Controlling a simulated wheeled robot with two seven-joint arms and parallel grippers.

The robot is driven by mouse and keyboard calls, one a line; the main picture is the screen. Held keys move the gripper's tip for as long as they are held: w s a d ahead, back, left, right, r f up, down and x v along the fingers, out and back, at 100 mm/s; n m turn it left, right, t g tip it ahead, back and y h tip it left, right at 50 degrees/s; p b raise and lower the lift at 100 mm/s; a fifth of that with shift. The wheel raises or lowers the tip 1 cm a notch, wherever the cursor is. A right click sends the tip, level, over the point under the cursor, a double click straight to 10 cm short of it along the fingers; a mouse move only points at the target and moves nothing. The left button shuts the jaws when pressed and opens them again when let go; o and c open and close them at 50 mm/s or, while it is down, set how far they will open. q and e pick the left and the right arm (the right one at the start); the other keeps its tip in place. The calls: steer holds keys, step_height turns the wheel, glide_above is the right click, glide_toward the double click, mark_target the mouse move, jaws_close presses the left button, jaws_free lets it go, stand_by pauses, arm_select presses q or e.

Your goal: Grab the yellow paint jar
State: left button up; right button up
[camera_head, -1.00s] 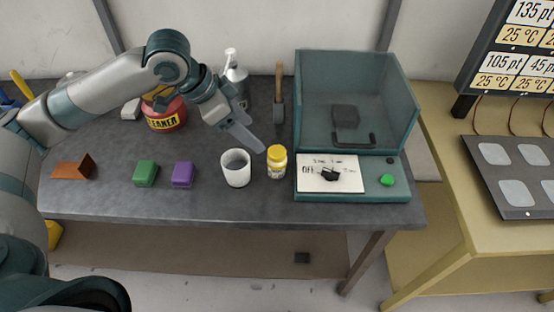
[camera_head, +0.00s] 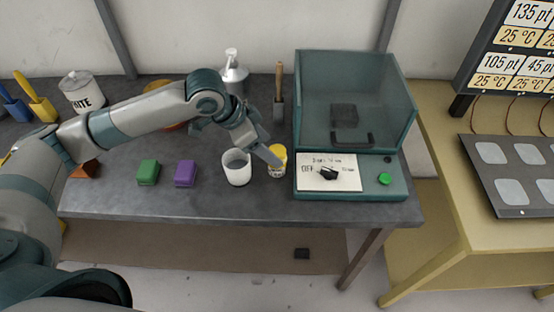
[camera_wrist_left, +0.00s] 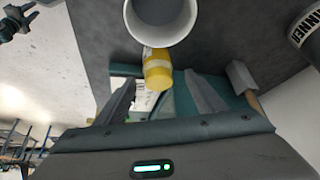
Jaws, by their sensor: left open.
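The yellow paint jar (camera_head: 278,162) stands upright on the dark table, between a white cup and the teal machine. In the head view my left gripper (camera_head: 274,150) is just behind and above it, its finger covering part of the jar's lid. In the left wrist view the jar (camera_wrist_left: 157,70) shows just beyond and between the two spread fingers. My left gripper (camera_wrist_left: 160,92) is open and empty there. I cannot tell whether a finger touches the jar. My right gripper is not in view.
The white cup (camera_head: 237,168) stands close to the jar's left. The teal machine (camera_head: 350,178) with dial and green button is close on its right. Purple (camera_head: 186,174) and green (camera_head: 148,172) blocks lie further left. A wooden-handled tool (camera_head: 279,100) is behind.

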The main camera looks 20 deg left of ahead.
arm_select(q)
steer(key=shift+d+f+p, duration=0.35)
steer(key=shift+f+p, duration=0.1)
steer(key=shift+f, duration=0.05)
steer(key=p+x, duration=0.1)
steer(key=x, duration=0.2)
steer(key=shift+w+d+f, duration=0.1)
steer(key=shift+d+f, duration=0.05)
steer(key=shift+f, duration=0.25)
steer(key=c, duration=1.3)
steer(key=shift+r, duration=0.15)
steer(key=shift+c, duration=0.2)
